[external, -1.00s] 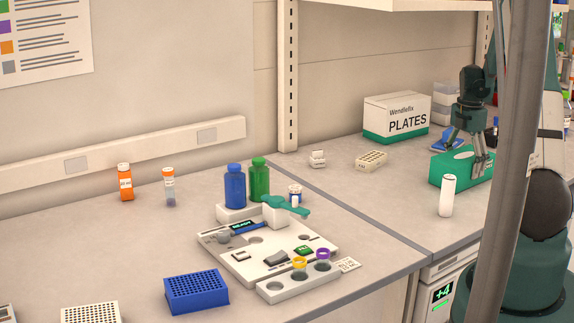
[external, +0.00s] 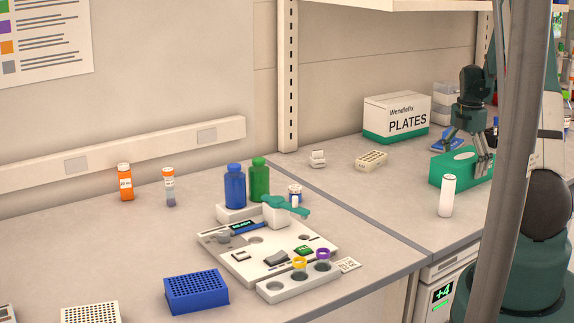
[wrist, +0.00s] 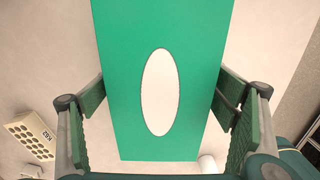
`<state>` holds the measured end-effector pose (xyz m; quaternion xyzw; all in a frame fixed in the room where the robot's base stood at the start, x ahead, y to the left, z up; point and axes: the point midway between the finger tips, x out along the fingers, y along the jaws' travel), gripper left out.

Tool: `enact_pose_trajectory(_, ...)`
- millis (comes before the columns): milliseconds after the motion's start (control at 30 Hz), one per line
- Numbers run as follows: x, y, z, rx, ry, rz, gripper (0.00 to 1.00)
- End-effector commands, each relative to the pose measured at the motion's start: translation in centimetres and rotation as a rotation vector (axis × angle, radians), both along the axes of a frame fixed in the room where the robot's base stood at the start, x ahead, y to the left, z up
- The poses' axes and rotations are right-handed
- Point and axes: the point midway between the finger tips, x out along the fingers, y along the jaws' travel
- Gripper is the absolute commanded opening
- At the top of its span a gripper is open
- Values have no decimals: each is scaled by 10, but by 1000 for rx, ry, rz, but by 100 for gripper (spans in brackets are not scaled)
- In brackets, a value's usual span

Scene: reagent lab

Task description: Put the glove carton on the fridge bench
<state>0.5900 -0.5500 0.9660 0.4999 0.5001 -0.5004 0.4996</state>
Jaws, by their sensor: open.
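The glove carton is a green box (external: 449,168) with a white oval opening on top. It rests on the right-hand bench (external: 405,205), the one above the unit with the "+4" display. It fills the middle of the wrist view (wrist: 205,70). My gripper (external: 466,160) is over the carton, pointing down. In the wrist view the fingers of my gripper (wrist: 165,120) stand apart, one on each side of the carton. A narrow gap shows at the left finger; I cannot tell whether the right finger touches.
A white cylinder (external: 447,196) stands just in front of the carton. A white and green PLATES box (external: 396,117) is behind it to the left. A beige rack (external: 371,161) also lies on this bench. A dark post (external: 502,180) crosses the view at right.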

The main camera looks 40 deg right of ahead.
Motion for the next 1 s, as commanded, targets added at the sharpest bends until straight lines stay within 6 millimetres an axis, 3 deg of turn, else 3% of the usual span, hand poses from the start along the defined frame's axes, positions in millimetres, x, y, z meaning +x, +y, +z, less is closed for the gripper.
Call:
enact_pose_trajectory(267,0,0,22,0,0,0,84)
enact_pose_trajectory(800,0,0,97,0,0,0,84)
enact_pose_trajectory(1000,0,0,115,0,0,0,84)
